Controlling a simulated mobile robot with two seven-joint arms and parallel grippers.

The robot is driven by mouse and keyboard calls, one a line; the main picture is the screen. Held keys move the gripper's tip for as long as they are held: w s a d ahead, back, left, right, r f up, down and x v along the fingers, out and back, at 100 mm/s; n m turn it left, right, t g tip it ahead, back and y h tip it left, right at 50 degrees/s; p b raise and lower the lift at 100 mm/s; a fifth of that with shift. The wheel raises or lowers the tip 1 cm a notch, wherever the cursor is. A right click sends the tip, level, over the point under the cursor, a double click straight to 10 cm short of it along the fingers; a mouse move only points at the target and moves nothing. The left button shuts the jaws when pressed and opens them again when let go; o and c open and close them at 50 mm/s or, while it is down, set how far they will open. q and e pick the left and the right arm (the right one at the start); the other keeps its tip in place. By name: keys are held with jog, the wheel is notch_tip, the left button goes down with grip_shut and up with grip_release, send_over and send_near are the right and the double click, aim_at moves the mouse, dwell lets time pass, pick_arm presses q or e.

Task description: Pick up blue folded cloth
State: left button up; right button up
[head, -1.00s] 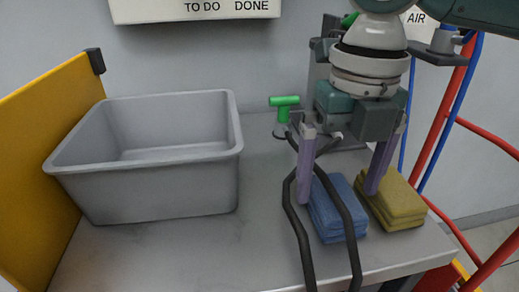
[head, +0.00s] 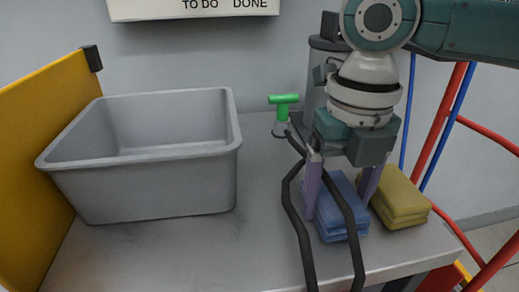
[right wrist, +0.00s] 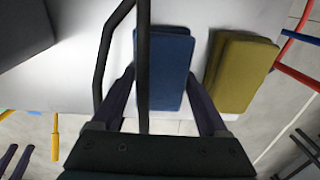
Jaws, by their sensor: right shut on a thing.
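The blue folded cloth (head: 328,222) lies at the right front of the grey worktop, left of a yellow folded cloth (head: 403,197). My right gripper (head: 339,203) points down over it and is shut on it, one purple finger at each side. In the right wrist view the blue cloth (right wrist: 172,65) sits between the two fingertips of the right gripper (right wrist: 163,80). The cloth appears to rest on the worktop. A dark hose hides part of it in both views.
A grey empty bin (head: 140,185) stands at the left beside a yellow panel (head: 40,160). Dark hoses (head: 303,245) run over the front of the worktop (head: 200,255). A green T-handle (head: 284,99) stands behind. Red and blue pipes are at the right.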

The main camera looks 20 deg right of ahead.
aim_at(337, 196)
jog(key=c, duration=0.3)
jog(key=shift+c, duration=0.2)
notch_tip(337, 196, up, 20)
jog(key=p, duration=0.5)
